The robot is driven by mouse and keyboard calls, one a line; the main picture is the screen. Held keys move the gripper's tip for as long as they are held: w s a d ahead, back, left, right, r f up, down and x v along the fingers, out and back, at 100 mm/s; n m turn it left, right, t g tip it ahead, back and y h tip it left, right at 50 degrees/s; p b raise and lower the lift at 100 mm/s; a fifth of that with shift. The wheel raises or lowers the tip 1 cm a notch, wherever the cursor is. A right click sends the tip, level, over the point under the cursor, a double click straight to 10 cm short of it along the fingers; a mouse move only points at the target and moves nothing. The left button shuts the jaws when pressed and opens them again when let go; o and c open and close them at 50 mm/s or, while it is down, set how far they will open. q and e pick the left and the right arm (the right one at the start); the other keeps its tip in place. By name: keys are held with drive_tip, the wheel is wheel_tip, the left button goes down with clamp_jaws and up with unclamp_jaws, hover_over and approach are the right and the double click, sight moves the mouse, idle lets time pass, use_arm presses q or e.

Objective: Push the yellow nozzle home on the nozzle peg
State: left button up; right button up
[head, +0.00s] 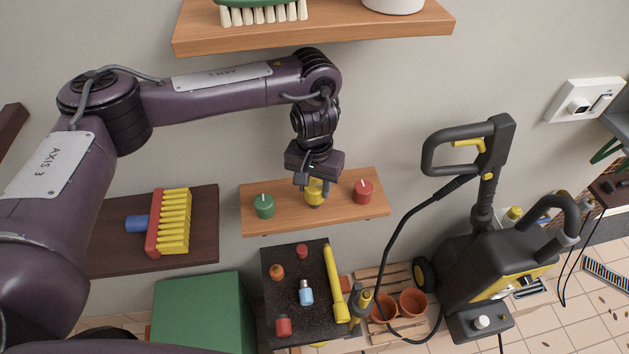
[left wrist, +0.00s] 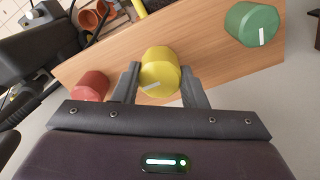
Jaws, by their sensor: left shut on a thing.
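The yellow nozzle (head: 314,192) stands at the middle of the small wooden shelf (head: 286,216) on the wall. My left gripper (head: 315,184) comes down from above and is shut on the yellow nozzle. In the left wrist view the yellow nozzle (left wrist: 160,72), with a white mark on its face, sits between the two fingers of the left gripper (left wrist: 160,82). The nozzle peg is hidden, so I cannot tell how far the nozzle is seated. My right gripper is not in view.
A green nozzle (head: 264,206) stands left of the yellow one and a red nozzle (head: 363,192) stands right of it. Below is a dark slab (head: 268,323) with several small items and a yellow wand (head: 336,283). A pressure washer (head: 480,270) stands at the right.

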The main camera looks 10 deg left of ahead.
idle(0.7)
use_arm(q)
drive_tip(key=shift+p, duration=0.3)
drive_tip(key=shift+p, duration=0.7)
idle(0.8)
drive_tip(key=shift+f+b, duration=0.4)
drive_tip(key=shift+f, duration=1.05)
drive_tip(key=o, duration=1.2)
